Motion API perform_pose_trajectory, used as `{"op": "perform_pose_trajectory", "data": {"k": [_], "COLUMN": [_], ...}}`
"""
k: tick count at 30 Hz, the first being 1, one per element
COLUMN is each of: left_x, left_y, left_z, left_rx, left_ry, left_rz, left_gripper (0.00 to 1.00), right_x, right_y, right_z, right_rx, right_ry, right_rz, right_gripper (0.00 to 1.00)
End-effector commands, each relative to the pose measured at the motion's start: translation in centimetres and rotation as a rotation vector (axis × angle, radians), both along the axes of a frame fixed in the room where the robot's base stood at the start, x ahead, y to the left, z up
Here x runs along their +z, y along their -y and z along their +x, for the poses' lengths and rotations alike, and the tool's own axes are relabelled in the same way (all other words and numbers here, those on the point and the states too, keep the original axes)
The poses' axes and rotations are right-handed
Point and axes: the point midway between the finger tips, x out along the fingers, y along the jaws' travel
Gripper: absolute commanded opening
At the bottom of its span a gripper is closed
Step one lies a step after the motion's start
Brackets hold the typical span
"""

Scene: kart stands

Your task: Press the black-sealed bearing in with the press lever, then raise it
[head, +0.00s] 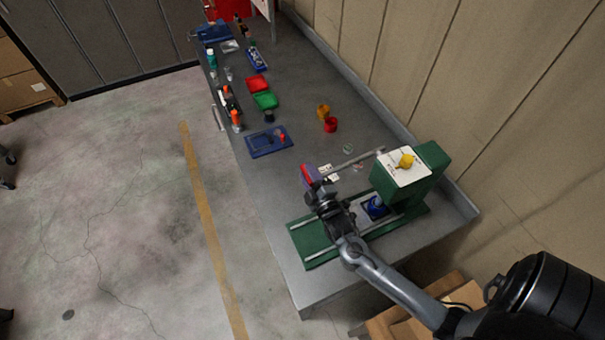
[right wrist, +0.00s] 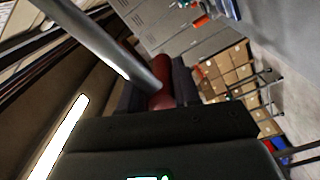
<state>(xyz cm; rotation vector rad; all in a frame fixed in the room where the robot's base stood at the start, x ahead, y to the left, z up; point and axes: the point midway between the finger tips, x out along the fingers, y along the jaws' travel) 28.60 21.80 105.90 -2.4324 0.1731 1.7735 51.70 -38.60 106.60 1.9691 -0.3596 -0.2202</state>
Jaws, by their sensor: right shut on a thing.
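The green press (head: 432,162) stands at the near right of the bench, with a white plate and a yellow knob on its head. Its grey lever rod (head: 356,160) reaches left, roughly level, to a red grip (head: 305,171). My right gripper (head: 312,175) is shut on this grip. In the right wrist view the red grip (right wrist: 162,92) sits between the dark fingers, and the rod (right wrist: 105,45) runs off to the upper left. A blue part (head: 377,206) sits under the press head. I cannot make out the black-sealed bearing. My left gripper is out of view.
A green base with rails (head: 310,243) lies under my right arm. Farther along the bench (head: 300,92) are a blue tray (head: 262,149), red and green bins (head: 265,100), and red and yellow cups (head: 330,125). The wall is close on the right.

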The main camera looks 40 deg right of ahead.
Motion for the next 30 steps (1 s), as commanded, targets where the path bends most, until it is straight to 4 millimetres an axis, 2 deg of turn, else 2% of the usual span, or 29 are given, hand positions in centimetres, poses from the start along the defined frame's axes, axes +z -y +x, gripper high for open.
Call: {"op": "perform_pose_trajectory", "data": {"k": [1,8,9,12,25,30], "left_x": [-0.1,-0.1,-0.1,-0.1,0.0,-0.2], "left_y": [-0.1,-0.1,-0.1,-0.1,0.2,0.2], "left_z": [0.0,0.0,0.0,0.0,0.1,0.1], "left_rx": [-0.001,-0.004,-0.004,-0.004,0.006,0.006], "left_ry": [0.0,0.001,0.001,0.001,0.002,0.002], "left_rz": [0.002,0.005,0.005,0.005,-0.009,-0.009], "left_gripper": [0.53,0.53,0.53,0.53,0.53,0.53], "right_x": [-0.8,-1.0,-1.0,-1.0,-0.8,-0.8], "right_y": [0.1,0.1,0.1,0.1,0.1,-0.4], "right_z": [-0.2,-0.2,-0.2,-0.2,-0.3,-1.5], "right_rx": [-0.002,-0.004,-0.003,-0.004,-0.005,-0.002], "right_ry": [-0.016,-0.021,-0.022,-0.021,-0.016,-0.016], "right_rz": [0.004,0.006,0.006,0.006,0.004,0.004], "right_gripper": [0.0,0.0,0.36,0.51,0.51,0.51]}}
